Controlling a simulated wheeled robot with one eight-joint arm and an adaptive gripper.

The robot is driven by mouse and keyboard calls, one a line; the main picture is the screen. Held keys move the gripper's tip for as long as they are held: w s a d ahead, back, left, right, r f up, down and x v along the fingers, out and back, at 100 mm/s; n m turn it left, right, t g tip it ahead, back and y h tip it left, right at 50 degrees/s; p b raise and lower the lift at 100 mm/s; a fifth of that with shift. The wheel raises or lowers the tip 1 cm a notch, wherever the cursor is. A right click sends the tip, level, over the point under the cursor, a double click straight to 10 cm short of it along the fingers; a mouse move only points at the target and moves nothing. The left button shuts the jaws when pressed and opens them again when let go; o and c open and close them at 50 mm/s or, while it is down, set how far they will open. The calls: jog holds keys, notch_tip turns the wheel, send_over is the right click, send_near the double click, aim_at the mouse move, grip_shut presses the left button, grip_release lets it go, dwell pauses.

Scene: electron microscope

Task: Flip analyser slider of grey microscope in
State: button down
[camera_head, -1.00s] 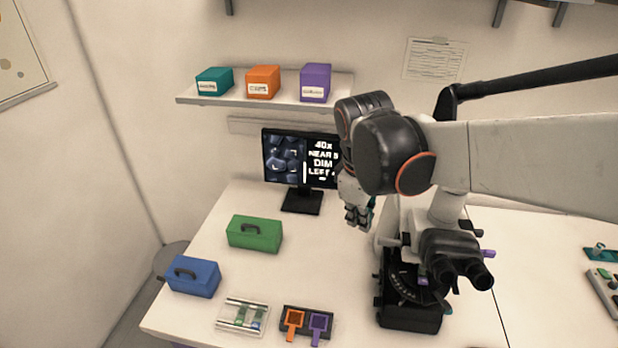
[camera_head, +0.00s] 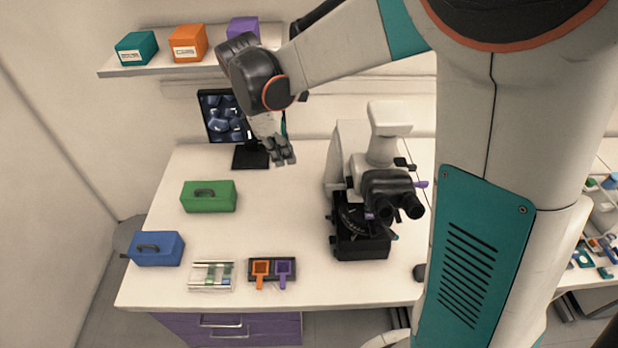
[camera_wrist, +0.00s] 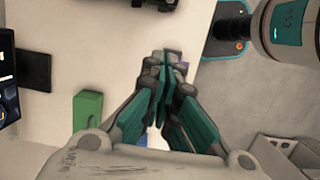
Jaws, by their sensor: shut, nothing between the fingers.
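The grey microscope (camera_head: 350,160) stands upright on the white bench, right of centre in the head view, with black eyepieces facing the front right. A small purple tab (camera_head: 421,184) sticks out at the right of its head, and another purple piece (camera_head: 369,215) shows lower down. I cannot tell for sure which is the analyser slider. My gripper (camera_head: 281,158) is left of the microscope, in front of the monitor, above the bench and apart from both. In the wrist view my gripper (camera_wrist: 167,68) has its fingers together, empty.
The monitor (camera_head: 222,117) is behind my gripper. A green case (camera_head: 208,203), blue case (camera_head: 157,254), slide tray (camera_head: 211,284) and black holder with orange and purple paddles (camera_head: 272,262) lie on the left bench. A shelf with boxes (camera_head: 190,63) hangs above. Bench between cases and microscope is clear.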

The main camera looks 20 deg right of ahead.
aim_at(336, 187)
jog(key=s+d+f+b, duration=0.1)
jog(key=s+d+f, duration=0.1)
jog(key=d+f, duration=0.4)
jog(key=x, duration=0.3)
jog(key=shift+w+a+f+b, duration=0.15)
jog(key=shift+a+f+b, duration=0.15)
jog(key=shift+a+f, duration=0.1)
jog(key=shift+d, duration=0.1)
jog(key=d, duration=0.1)
jog(key=s+d, duration=0.1)
jog(key=shift+d, duration=0.4)
